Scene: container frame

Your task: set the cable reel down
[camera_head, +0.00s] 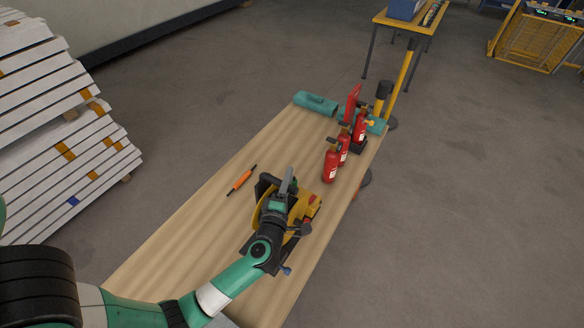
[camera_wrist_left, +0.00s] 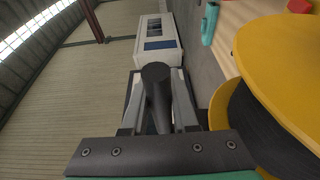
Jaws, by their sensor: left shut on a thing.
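The cable reel (camera_head: 303,207) is yellow with black parts and a red detail, over the middle of the wooden table. My left gripper (camera_head: 287,184) is above it and hides part of it. In the left wrist view the reel's yellow disc (camera_wrist_left: 284,72) fills the right side. My left gripper (camera_wrist_left: 157,92) is shut there on a dark round bar, which looks like the reel's handle. I cannot tell whether the reel's underside touches the table. My right gripper is in neither view.
The wooden table (camera_head: 190,225) has free room left of the reel. An orange screwdriver-like tool (camera_head: 241,180) lies there. Several red fire extinguishers (camera_head: 331,164) stand beyond the reel near the right edge. A teal roll-shaped case (camera_head: 316,103) lies at the far end.

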